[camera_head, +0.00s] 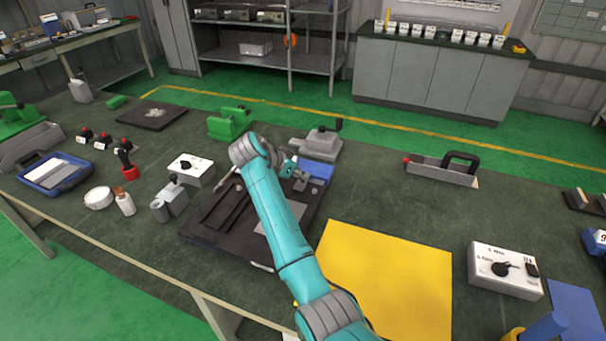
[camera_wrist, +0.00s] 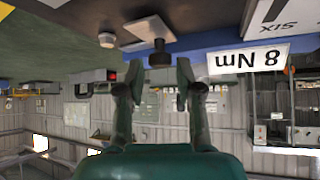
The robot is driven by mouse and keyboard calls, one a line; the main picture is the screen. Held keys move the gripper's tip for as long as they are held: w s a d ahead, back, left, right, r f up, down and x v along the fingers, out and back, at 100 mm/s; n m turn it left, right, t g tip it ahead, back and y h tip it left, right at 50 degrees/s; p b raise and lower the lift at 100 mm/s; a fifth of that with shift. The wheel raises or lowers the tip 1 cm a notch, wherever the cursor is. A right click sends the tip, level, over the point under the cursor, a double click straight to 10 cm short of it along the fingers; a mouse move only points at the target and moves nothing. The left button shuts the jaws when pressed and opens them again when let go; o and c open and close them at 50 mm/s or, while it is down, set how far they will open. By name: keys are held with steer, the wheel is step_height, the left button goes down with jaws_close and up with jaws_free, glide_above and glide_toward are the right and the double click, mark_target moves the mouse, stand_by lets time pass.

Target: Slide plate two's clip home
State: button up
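A dark board (camera_head: 200,238) lies mid-bench with a dark slotted part and a grey plate (camera_head: 272,232) on it. A blue block (camera_head: 318,170) and a small grey metal bracket (camera_head: 301,183) sit at its far right corner. My gripper (camera_head: 288,171) is beside them, partly hidden by my arm. In the wrist view, which looks upside down, my gripper (camera_wrist: 156,78) is open, its two fingers apart and nothing between them. A dark knob (camera_wrist: 159,56) on a metal plate (camera_wrist: 149,29) lies just beyond the fingertips.
A label reading 8 Nm (camera_wrist: 248,60) is close to the fingers. A grey clamp device (camera_head: 318,145) stands behind the board. A white switch box (camera_head: 191,168) stands left, and a yellow mat (camera_head: 390,275) lies right.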

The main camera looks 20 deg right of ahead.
steer(key=shift+x, duration=1.4)
jaws_close()
